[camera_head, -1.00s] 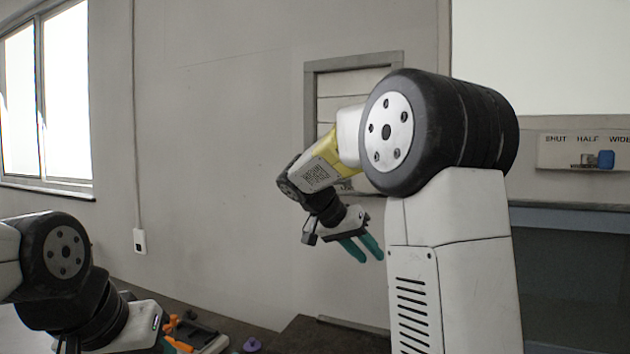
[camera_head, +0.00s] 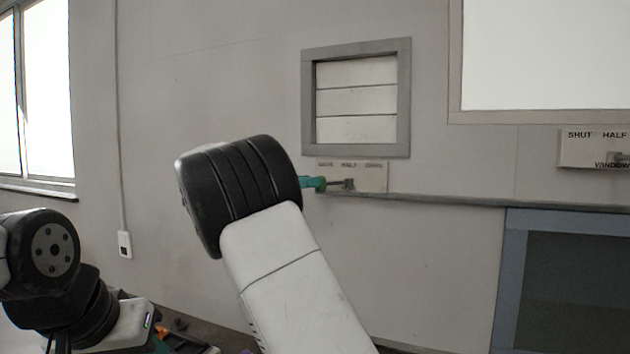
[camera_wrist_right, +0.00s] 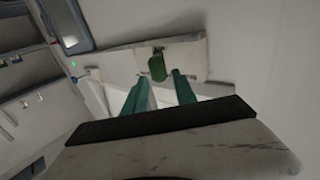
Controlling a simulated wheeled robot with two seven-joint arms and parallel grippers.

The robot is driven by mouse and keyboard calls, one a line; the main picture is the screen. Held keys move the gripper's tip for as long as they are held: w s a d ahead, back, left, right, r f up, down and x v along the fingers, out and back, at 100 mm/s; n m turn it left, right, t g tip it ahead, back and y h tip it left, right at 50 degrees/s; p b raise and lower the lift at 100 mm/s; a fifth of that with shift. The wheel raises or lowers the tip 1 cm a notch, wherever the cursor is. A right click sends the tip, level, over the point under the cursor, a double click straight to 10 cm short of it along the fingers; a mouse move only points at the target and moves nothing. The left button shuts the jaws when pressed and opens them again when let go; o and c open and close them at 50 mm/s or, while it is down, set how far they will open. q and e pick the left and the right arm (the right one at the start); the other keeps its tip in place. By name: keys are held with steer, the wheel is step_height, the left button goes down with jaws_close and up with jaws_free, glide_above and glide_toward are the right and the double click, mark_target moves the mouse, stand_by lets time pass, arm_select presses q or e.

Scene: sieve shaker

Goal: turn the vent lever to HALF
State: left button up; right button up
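The vent lever (camera_head: 336,183) is on a pale label plate (camera_head: 372,180) under the louvred vent. Its arm points left from a pivot below the middle label, so its handle end lies below the left label; the small lettering is blurred. The teal fingers of my right gripper (camera_head: 312,183) are at the handle end, partly hidden by my forearm. In the right wrist view, the green handle (camera_wrist_right: 157,68) shows between the tips of my open right gripper (camera_wrist_right: 160,77), with gaps on both sides. My left gripper (camera_head: 160,343) is low at the left, its fingers mostly hidden.
The louvred vent (camera_head: 356,100) is above the plate. A second label plate (camera_head: 580,148), reading SHUT and HALF, is on the wall at the right, above a blue-grey framed cabinet (camera_head: 510,285). A ledge (camera_head: 450,201) runs along the wall. Cluttered small items lie at the lower left.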

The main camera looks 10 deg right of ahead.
mark_target(332, 184)
steer(key=x, duration=0.7)
steer(key=shift+d, duration=0.3)
jaws_close()
stand_by(1.1)
